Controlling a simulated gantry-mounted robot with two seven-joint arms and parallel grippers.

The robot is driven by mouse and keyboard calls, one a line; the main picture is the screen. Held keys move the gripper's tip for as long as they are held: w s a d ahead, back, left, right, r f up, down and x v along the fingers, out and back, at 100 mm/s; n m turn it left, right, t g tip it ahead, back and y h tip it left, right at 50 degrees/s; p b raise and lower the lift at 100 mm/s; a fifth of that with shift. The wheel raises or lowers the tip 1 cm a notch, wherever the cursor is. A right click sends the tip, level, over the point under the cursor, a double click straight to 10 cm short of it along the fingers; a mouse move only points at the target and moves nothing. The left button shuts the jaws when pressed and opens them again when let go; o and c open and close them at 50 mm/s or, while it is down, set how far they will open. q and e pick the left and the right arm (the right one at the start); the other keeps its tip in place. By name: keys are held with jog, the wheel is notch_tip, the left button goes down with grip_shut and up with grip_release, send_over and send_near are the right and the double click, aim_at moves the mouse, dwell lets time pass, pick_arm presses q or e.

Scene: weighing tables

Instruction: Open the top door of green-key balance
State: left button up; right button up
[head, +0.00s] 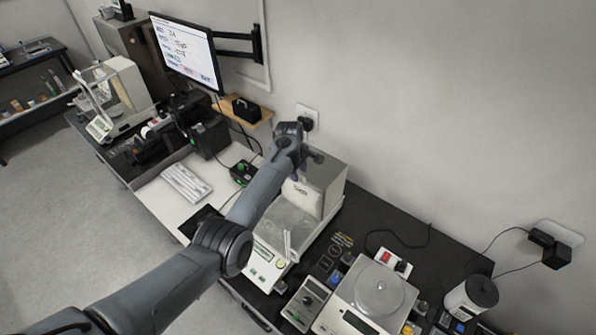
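A white balance (268,249) with green keys on its front panel stands on the dark table in the middle of the head view. It has a clear draft-shield chamber and a tall pale housing (327,183) at the back. My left arm crosses in front of it and hides part of its left side and top. My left gripper (307,167) is over the rear of this balance, with its fingers apart and nothing seen between them. I cannot tell if it touches the housing. The state of the top door is unclear. My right gripper is out of view.
Another glass-sided balance (122,90) stands at the far left. A monitor (185,48) on a wall arm and a keyboard (186,183) are left of the middle balance. A round-pan scale (381,289) and a white cylinder (472,297) stand to the right.

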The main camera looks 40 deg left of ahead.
pick_arm(q)
notch_tip(320, 180, up, 11)
jog(key=s, duration=0.2)
jog(key=shift+f+b, duration=0.2)
jog(key=shift+b, duration=0.25)
jog(key=shift+s, duration=0.1)
jog(key=s+d+f+m+p, duration=0.2)
jog(key=s+d+f+m, duration=0.15)
jog(key=s, duration=0.25)
jog(key=s+d+f+m+y+p, duration=0.1)
jog(key=s+d+f+m, duration=0.1)
jog(key=s+f+m, duration=0.3)
jog(key=s+d+f+m+p, duration=0.2)
jog(key=s+f, duration=0.1)
jog(key=s, duration=0.4)
jog(key=s+d+r+m+p, duration=0.1)
jog(key=s+d+m, duration=0.2)
jog(key=s, duration=0.4)
jog(key=s+d+r+m+t+p, duration=0.1)
jog(key=s+d+r+m, duration=0.1)
jog(key=s, duration=0.5)
jog(key=s+d+r+m+h+p, duration=0.1)
jog(key=s+d+r+m, duration=0.1)
jog(key=s+d+m, duration=0.2)
jog(key=s+d, duration=0.1)
jog(key=s, duration=0.2)
jog(key=shift+s+d+r, duration=0.2)
jog(key=shift+s+d, duration=0.05)
jog(key=shift+s, duration=0.15)
